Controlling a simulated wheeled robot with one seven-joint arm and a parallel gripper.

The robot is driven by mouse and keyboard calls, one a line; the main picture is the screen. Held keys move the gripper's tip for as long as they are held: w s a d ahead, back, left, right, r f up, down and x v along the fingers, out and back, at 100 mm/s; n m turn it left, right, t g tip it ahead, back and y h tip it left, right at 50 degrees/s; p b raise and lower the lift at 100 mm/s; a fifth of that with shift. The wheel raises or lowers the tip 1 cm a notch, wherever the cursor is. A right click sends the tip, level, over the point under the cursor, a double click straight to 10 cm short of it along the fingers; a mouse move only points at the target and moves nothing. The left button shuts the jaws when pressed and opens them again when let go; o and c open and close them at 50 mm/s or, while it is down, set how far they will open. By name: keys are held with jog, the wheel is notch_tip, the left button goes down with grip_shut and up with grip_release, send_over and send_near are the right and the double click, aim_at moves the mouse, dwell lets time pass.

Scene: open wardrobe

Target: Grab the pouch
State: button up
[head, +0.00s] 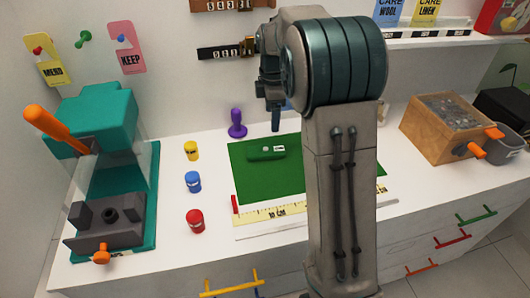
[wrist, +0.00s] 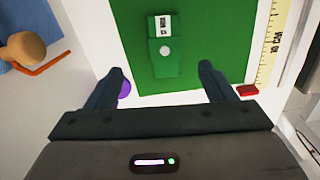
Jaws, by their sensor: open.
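A small green pouch (head: 266,154) with a white label and a pale round button lies on the green mat (head: 240,178), near the mat's far edge. In the wrist view the pouch (wrist: 165,58) lies ahead of my gripper (wrist: 163,72), roughly centred between the two fingers. My gripper is open and empty, and appears to be above the mat, apart from the pouch. In the head view my arm covers the right part of the mat, and only a dark finger of my gripper (head: 276,118) shows.
A purple stamp (head: 237,125) stands left of the mat. Yellow, blue and red small jars (head: 193,182) stand further left, beside a teal press (head: 105,140). A ruler (head: 275,212) lies along the front. A wooden box (head: 440,130) stands right.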

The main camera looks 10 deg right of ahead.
send_over(271, 149)
jog(key=f, duration=0.6)
jog(key=shift+w+d+f, duration=0.1)
jog(key=shift+w+f, duration=0.15)
jog(key=shift+f, duration=0.15)
jog(key=shift+s+f, duration=0.15)
jog(key=shift+f, duration=1.2)
jog(key=shift+s+f, duration=0.15)
jog(key=shift+f, duration=1.15)
jog(key=c, duration=1.1)
